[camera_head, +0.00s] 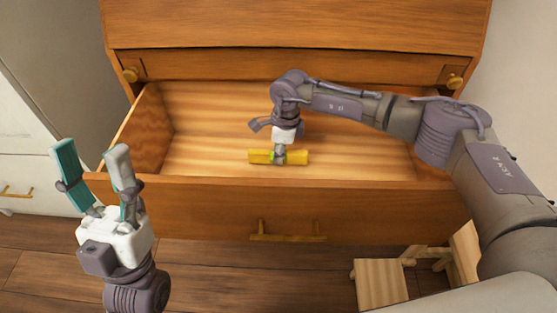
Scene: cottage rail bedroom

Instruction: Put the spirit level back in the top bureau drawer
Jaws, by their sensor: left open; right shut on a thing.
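The wooden bureau's top drawer (190,195) is pulled open, and its pale wood inside shows no other objects. The spirit level (298,157) is a short yellow bar. My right gripper (279,156) is shut on the middle of the level, which lies crosswise over the drawer's inside near the front panel. I cannot tell whether the level touches the drawer floor. My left gripper (92,168) is open and empty, pointing up in front of the drawer's left end.
A brass handle (288,237) is on the drawer front. A small wooden stool or chair (383,283) stands on the floor at lower right. A white cabinet (22,165) is at the left, and a pale wall (520,90) at the right.

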